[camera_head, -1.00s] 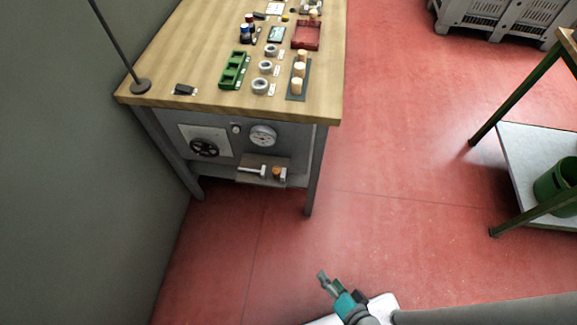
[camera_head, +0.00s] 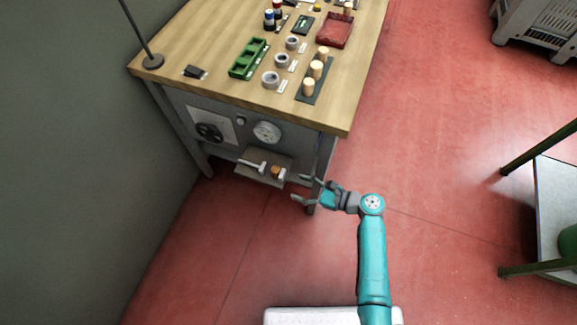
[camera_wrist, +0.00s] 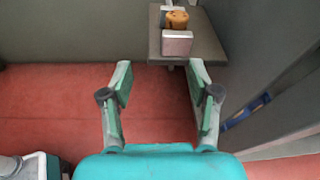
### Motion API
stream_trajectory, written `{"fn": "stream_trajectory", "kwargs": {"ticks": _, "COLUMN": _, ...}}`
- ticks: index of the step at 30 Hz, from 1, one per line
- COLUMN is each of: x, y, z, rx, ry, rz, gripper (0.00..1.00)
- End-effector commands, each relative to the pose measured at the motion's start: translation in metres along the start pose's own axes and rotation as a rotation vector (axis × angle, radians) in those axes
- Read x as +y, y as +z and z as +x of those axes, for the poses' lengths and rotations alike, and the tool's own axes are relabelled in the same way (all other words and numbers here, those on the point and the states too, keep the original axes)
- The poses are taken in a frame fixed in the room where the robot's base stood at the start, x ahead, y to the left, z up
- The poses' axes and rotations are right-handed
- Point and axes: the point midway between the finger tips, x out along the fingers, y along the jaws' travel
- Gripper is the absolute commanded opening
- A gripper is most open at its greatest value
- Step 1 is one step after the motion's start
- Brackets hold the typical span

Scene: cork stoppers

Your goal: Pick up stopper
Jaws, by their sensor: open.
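Three pale cork-coloured stoppers stand in a row on a dark strip on the workbench; the nearest stopper (camera_head: 308,87) is by the bench's front edge. A small orange-brown piece (camera_head: 275,172), possibly a stopper, sits on a small grey shelf (camera_head: 247,173) at the bench front. In the wrist view this orange-brown piece (camera_wrist: 177,19) is at the top, partly hidden by a pale block (camera_wrist: 177,43). My gripper (camera_head: 302,189) is open and empty, to the right of the shelf.
The workbench (camera_head: 205,55) carries a green tray (camera_head: 248,60), grey rings (camera_head: 270,80) and a red tray (camera_head: 335,30). A bench leg stands close to my gripper. A gauge (camera_head: 267,132) and handwheel (camera_head: 209,132) are on the front panel.

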Motion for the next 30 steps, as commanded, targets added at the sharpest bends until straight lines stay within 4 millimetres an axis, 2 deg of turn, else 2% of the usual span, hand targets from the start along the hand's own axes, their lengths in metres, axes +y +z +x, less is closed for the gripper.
{"fn": "stream_trajectory", "kwargs": {"ticks": 1, "x": -0.010, "y": 0.009, "z": 0.002, "rx": -0.031, "ry": 0.017, "rz": 0.027, "gripper": 0.61}}
{"fn": "stream_trajectory", "kwargs": {"ticks": 3, "x": -0.018, "y": 0.018, "z": 0.002, "rx": -0.064, "ry": 0.038, "rz": 0.059, "gripper": 0.61}}
{"fn": "stream_trajectory", "kwargs": {"ticks": 7, "x": -0.025, "y": 0.026, "z": 0.005, "rx": -0.094, "ry": 0.059, "rz": 0.088, "gripper": 0.61}}
{"fn": "stream_trajectory", "kwargs": {"ticks": 18, "x": -0.021, "y": 0.032, "z": 0.052, "rx": -0.096, "ry": 0.062, "rz": 0.091, "gripper": 0.61}}
{"fn": "stream_trajectory", "kwargs": {"ticks": 25, "x": -0.019, "y": 0.033, "z": 0.066, "rx": -0.095, "ry": 0.061, "rz": 0.091, "gripper": 0.61}}
{"fn": "stream_trajectory", "kwargs": {"ticks": 30, "x": -0.013, "y": 0.035, "z": 0.090, "rx": -0.096, "ry": 0.062, "rz": 0.090, "gripper": 0.61}}
